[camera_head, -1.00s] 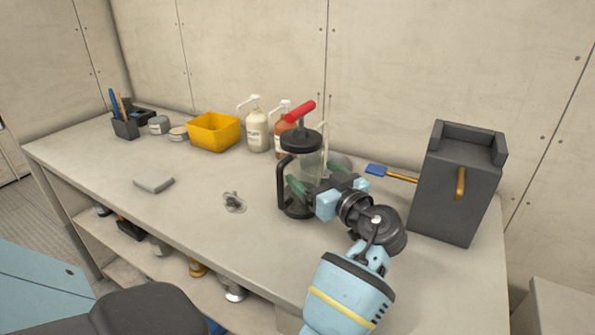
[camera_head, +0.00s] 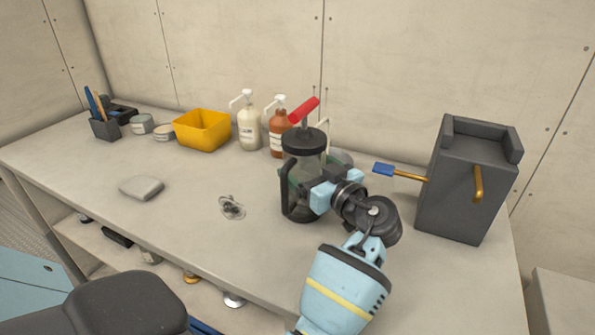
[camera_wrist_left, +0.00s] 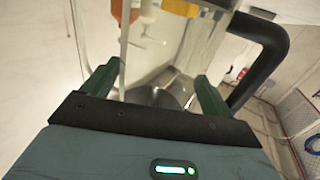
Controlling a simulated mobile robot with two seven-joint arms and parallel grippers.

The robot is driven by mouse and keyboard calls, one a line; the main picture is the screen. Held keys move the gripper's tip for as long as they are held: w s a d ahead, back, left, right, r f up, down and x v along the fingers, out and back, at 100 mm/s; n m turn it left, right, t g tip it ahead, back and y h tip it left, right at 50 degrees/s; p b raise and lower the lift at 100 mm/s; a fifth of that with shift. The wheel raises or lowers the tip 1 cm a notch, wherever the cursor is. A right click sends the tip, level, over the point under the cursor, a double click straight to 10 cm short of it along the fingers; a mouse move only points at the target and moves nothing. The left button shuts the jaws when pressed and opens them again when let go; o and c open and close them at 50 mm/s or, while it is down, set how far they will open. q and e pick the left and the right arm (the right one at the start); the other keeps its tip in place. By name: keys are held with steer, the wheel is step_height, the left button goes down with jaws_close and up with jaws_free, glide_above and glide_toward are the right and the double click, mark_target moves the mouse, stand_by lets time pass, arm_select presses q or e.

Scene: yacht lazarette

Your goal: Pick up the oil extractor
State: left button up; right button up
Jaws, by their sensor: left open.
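The oil extractor (camera_head: 303,143) stands upright on the workbench. It has a clear cylinder, a black lid, a black side handle and a red T-grip on top. My left gripper (camera_head: 294,176) is at the cylinder from the right side, with its green fingers partly hidden by the extractor and its handle. In the left wrist view, the open fingers (camera_wrist_left: 157,88) lie on either side of the clear cylinder (camera_wrist_left: 160,45), and the black handle (camera_wrist_left: 265,50) is beyond the right finger. I cannot tell whether the fingers touch it. My right gripper is not in view.
Two pump bottles (camera_head: 249,126) and a yellow bin (camera_head: 202,131) stand behind and left. A dark grey box (camera_head: 462,190) with a brass lever and a blue-tipped tool stands right. A metal fitting (camera_head: 232,207) and a grey pad (camera_head: 142,187) lie on the bench (camera_head: 185,220).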

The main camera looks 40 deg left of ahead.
arm_select(q)
steer(key=shift+d, duration=0.1)
steer(key=shift+c, duration=1.4)
steer(key=shift+r, duration=0.1)
steer(key=c, duration=1)
steer(key=shift+r, duration=0.1)
